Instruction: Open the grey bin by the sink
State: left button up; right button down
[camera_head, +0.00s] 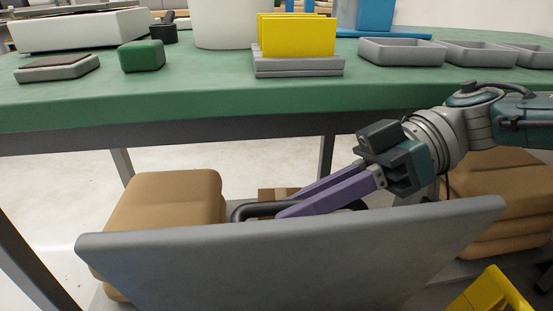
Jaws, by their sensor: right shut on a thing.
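A wide grey panel (290,262), which looks like the front of the grey bin, stands in the foreground with its top edge below the table top. A dark curved handle (258,209) shows just behind its top edge, partly hidden by the panel. My right gripper (285,212) comes in from the right with its purple fingers close together, shut on the handle. The fingertips are partly hidden behind the panel's edge. How far the bin stands open cannot be told. No sink can be made out. My left gripper is not in view.
A green table (200,95) spans the back, bearing a yellow rack (297,36), grey trays (402,51) and a green block (142,56). Brown cushion-like stacks (165,205) lie under it. A yellow object (490,293) stands at the lower right. Pale floor shows at left.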

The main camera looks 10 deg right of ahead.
jog(key=c, duration=1.1)
grip_release()
jog(key=shift+d, duration=0.1)
